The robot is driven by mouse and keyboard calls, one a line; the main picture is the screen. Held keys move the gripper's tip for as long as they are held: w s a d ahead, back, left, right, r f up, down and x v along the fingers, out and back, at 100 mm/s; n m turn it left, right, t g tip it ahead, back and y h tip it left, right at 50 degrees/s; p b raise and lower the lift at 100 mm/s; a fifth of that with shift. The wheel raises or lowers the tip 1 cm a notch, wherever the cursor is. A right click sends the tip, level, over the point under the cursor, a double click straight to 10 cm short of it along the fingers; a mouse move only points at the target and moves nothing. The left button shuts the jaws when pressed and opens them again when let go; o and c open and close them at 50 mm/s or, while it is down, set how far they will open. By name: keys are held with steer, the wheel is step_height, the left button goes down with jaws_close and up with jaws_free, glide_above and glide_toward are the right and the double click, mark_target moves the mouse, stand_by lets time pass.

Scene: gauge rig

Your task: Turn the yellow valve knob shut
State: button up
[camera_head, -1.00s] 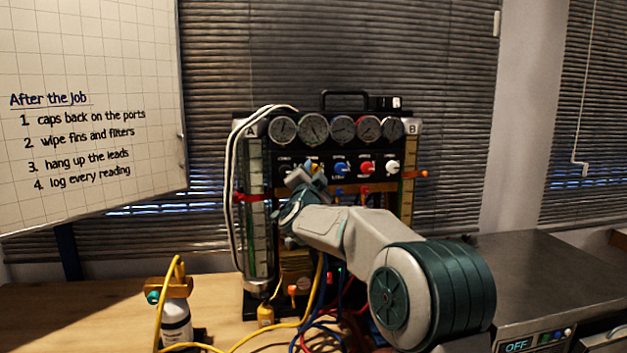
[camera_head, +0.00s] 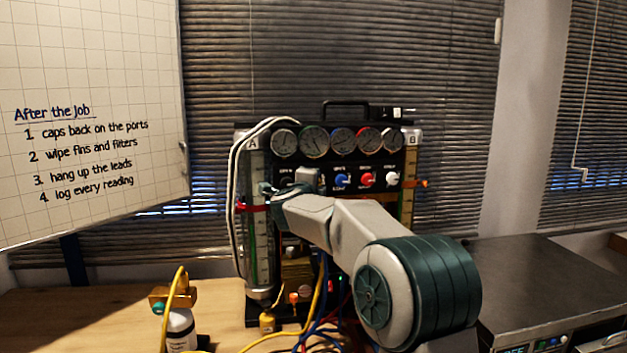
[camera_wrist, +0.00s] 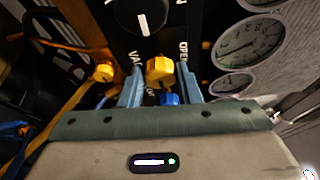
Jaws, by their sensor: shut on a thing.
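The yellow valve knob (camera_wrist: 160,72) is between my two blue fingers in the wrist view, near the OPEN lettering on the black panel. My gripper (camera_wrist: 160,86) is shut on the knob, one finger on each side. In the head view my gripper (camera_head: 292,184) is at the left of the panel's knob row, and it and my wrist hide the yellow knob there. A blue knob (camera_wrist: 170,99) shows just below the yellow one in the wrist view.
The row also has a blue knob (camera_head: 342,180), a red knob (camera_head: 366,179) and a white knob (camera_head: 392,177), close together. Several gauges (camera_head: 342,140) sit above. Hoses and a bottle (camera_head: 181,330) are on the bench below. A metal unit (camera_head: 540,285) stands at right.

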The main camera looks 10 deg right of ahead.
steer(key=shift+m, duration=0.4)
stand_by(0.3)
steer(key=o, duration=1)
steer(key=shift+c, duration=0.2)
steer(key=b+v, duration=0.2)
steer(key=v, duration=1.1)
steer(key=shift+s+r, duration=0.3)
steer(key=shift+s, duration=0.05)
steer(key=shift+a, duration=0.15)
